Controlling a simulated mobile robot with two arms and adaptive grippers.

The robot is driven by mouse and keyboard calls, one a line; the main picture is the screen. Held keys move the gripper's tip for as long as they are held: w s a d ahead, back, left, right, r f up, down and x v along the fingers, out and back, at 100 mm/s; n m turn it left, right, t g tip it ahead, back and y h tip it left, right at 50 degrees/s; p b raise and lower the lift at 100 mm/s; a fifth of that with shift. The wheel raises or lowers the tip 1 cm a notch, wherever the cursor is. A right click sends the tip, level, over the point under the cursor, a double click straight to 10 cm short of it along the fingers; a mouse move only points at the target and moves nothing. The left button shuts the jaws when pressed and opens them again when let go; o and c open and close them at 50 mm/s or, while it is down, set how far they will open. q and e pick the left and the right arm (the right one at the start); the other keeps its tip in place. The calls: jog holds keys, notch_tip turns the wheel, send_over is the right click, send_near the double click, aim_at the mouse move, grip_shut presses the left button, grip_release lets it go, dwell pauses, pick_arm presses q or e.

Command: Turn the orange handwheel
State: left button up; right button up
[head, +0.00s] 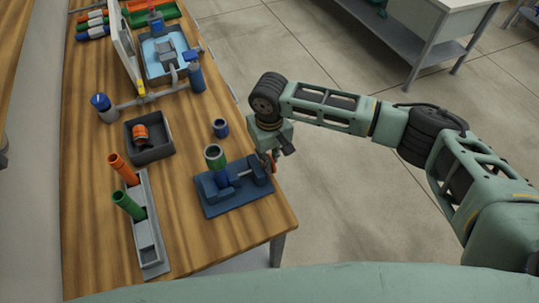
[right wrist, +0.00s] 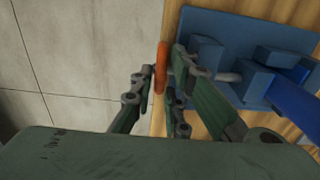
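The orange handwheel (right wrist: 161,68) sits at the end of a blue vise (right wrist: 212,50), at the table's edge. In the right wrist view I see it nearly edge-on. A grey spindle (right wrist: 228,77) lies between the vise's blocks. In the head view the vise (head: 235,198) is at the table's near right, and the handwheel (head: 266,165) is mostly hidden by my right gripper (head: 272,160). My right gripper (right wrist: 163,72) has its fingers closed in on both sides of the handwheel's rim. My left gripper is not in view.
A green-topped pipe (head: 214,155) stands upright at the vise. Open floor (head: 330,190) lies right of the table.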

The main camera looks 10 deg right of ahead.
grip_shut()
jog(key=shift+s+d+r+t+p, duration=0.1)
jog(key=shift+s+r+t+p, duration=0.15)
jog(key=shift+t+p, duration=0.7)
jog(key=shift+s+t+y+p, duration=0.15)
jog(key=shift+t+y+p, duration=0.2)
jog(key=shift+p, duration=0.6)
jog(key=shift+s+d+f+t+y+p, duration=0.1)
jog(key=shift+t+y+p, duration=0.1)
jog(key=shift+t, duration=0.3)
jog(key=shift+s+f+t+y+p, duration=0.1)
jog(key=shift+t+y, duration=0.05)
jog(key=shift+t, duration=0.35)
jog(key=shift+s+d+t+y, duration=0.1)
jog(key=shift+t+y, duration=0.3)
jog(key=shift+t, duration=0.5)
jog(key=shift+o, duration=0.9)
grip_release()
